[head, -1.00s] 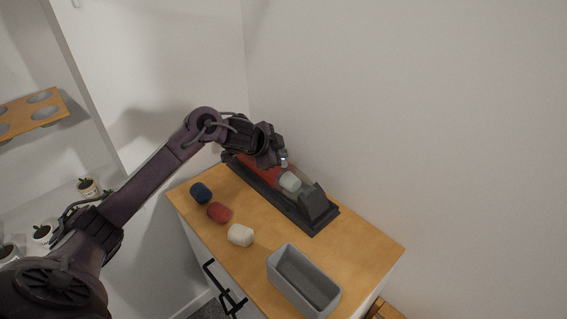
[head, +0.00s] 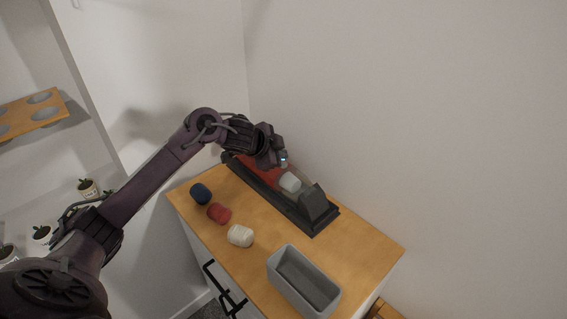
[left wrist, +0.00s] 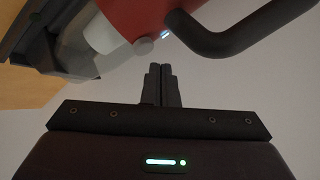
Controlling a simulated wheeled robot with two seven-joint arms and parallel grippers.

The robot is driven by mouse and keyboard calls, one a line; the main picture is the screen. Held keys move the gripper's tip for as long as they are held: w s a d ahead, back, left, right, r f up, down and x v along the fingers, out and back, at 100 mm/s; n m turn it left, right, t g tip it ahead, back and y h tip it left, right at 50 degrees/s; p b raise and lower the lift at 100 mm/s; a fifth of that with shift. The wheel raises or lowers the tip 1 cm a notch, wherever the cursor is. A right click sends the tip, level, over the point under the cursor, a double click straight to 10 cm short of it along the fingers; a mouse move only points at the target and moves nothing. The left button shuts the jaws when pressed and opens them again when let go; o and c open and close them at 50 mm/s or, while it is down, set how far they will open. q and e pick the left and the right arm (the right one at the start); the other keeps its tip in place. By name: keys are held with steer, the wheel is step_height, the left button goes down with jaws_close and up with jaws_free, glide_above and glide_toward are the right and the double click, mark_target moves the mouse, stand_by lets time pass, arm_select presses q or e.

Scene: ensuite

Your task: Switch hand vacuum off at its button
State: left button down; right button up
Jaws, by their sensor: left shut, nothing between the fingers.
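The hand vacuum has a red body (head: 262,174), a clear front with a white part inside and a dark nose. It lies on a long dark base on the wooden top, against the wall. In the left wrist view its red body (left wrist: 132,14) and dark curved handle (left wrist: 245,36) fill the top. A small grey round knob (left wrist: 144,46), possibly the button, and a lit bluish-white spot show by the handle. My left gripper (left wrist: 160,72) is shut and empty, its tips apart from the vacuum in that view. In the head view the left gripper (head: 283,161) is over the vacuum, hiding its rear.
A grey open bin (head: 279,283) stands at the front. Walls close in behind and right.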

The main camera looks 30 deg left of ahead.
arm_select(q)
steer(key=shift+f, duration=0.1)
stand_by(0.6)
steer(key=shift+f, duration=0.35)
steer(key=shift+f+b, duration=0.3)
steer(key=shift+f, duration=0.2)
stand_by(0.5)
steer(key=shift+r, duration=0.1)
steer(key=shift+r+p, duration=0.85)
steer(key=shift+p, duration=0.2)
steer(key=shift+r, duration=0.15)
step_height(320, 180, up, 6)
steer(key=p, duration=0.6)
